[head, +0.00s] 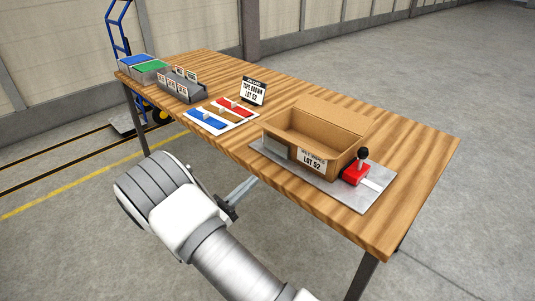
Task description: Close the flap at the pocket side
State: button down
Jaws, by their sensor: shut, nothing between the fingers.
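An open cardboard box (288,126) stands on a grey metal plate (342,190) at the right part of the table. A wide flap (330,112) stands up along its far side. A label (313,161) reading "LOT 52" is on its near wall. A small grey panel (277,150) is on the near wall, left of the label; I cannot tell whether it is the pocket. The other flaps are hard to make out. My gripper (232,210) is shut and empty, beside the table's near edge, left of and apart from the box.
A red clamp (356,172) with a black knob sits right of the box. Blue and red pieces lie on white sheets (221,114) left of it, with a black sign (253,92) behind. A dark card rack (182,87) and blue and green bins (146,68) stand farther left.

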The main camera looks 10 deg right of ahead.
jog(key=b, duration=0.2)
send_near(289, 138)
notch_tip(289, 138, down, 2)
jog(key=w+d, duration=0.2)
jog(key=d, duration=0.1)
jog(key=shift+w+d+r, duration=0.1)
jog(key=shift+r, duration=0.4)
jog(key=shift+w+d+r, duration=0.1)
jog(key=shift+d+r, duration=0.05)
jog(key=shift+r, duration=0.4)
jog(key=shift+w+d+r, duration=0.2)
jog(key=shift+d+r, duration=0.1)
jog(key=shift+r, duration=0.4)
jog(key=shift+r+y+p, duration=0.3)
jog(key=shift+r+p, duration=0.05)
jog(key=shift+p, duration=0.3)
jog(key=shift+r+g, duration=0.1)
jog(key=shift+g, duration=0.2)
